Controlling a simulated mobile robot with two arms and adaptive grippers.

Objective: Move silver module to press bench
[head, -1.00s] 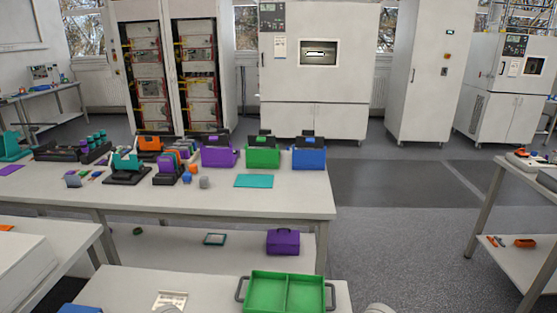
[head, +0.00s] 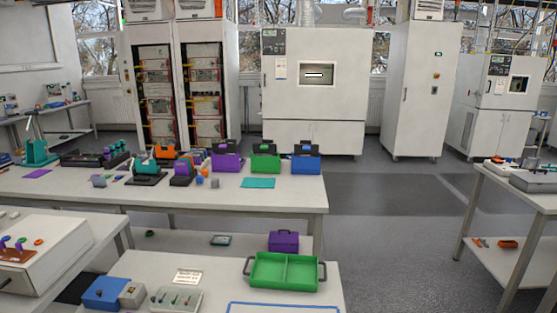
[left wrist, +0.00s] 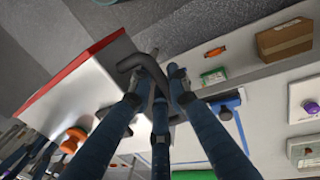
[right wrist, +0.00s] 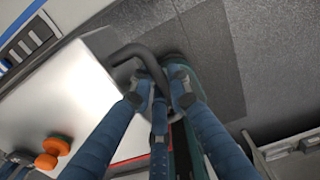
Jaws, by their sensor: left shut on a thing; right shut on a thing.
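My left gripper (left wrist: 160,85) is shut on a dark bent handle (left wrist: 135,62), seen in the left wrist view. My right gripper (right wrist: 162,85) is shut on a similar dark handle (right wrist: 128,52) in the right wrist view. Neither gripper shows in the head view. A white surface with a red edge shows in the left wrist view (left wrist: 75,88) and the right wrist view (right wrist: 95,85). I cannot tell which bench is the press bench.
A green divided tray (head: 284,286) stands on the near table, beside a blue outline (head: 283,304) and a blue box (head: 105,292). A long bench (head: 285,198) with coloured holders stands behind. A grey box (head: 535,182) sits on the right table. Open floor (head: 390,245) lies between.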

